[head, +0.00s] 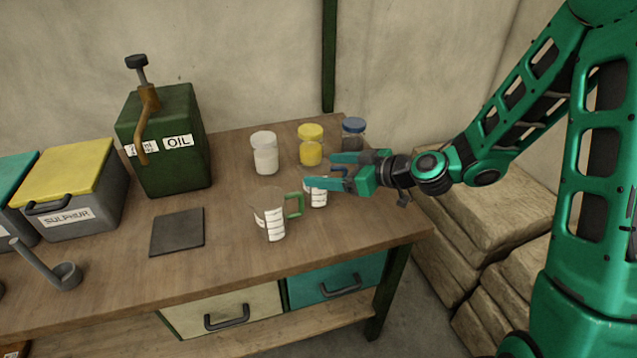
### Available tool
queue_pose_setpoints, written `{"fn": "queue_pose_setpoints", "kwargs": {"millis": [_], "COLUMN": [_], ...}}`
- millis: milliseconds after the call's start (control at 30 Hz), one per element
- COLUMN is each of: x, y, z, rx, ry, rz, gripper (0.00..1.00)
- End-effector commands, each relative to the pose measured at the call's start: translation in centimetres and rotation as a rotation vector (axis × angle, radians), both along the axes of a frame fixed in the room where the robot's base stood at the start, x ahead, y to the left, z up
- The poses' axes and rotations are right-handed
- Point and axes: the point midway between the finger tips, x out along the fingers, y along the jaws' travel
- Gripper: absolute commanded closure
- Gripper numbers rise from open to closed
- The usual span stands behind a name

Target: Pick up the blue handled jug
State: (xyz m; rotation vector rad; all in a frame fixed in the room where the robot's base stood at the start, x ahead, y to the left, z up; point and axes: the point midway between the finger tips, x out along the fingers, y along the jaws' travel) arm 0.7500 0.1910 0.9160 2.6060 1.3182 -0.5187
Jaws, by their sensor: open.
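The blue handled jug (317,196) stands on the wooden table, a small pale vessel with white label bands. My gripper hides its upper part, and only a bit of blue handle shows between the fingers. My gripper (322,171) is open, with its fingers pointing left, over or around the top of the jug. I cannot tell whether the fingers touch it. A similar jug with a green handle (270,215) stands to the left and nearer the front.
A white-lidded jar (265,155), a yellow jar (311,147) and a blue-lidded jar (353,130) stand behind the gripper. A green oil can (165,150), a dark flat plate (177,232) and a yellow-lidded sulphur box (70,190) are left. The front right tabletop (370,228) is clear.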

Motion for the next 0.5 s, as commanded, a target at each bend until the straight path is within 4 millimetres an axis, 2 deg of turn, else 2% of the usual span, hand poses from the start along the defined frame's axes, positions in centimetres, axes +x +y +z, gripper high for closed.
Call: {"fn": "queue_pose_setpoints", "kwargs": {"millis": [33,133,500], "x": [0.0,0.9,2.1], "y": [0.2,1.3,3.1], "z": [-0.6,-0.9,-1.8], "rx": [0.001,-0.001,0.000], "ry": [0.003,0.000,0.002], "rz": [0.002,0.003,0.003], "gripper": [0.21,0.21,0.21]}}
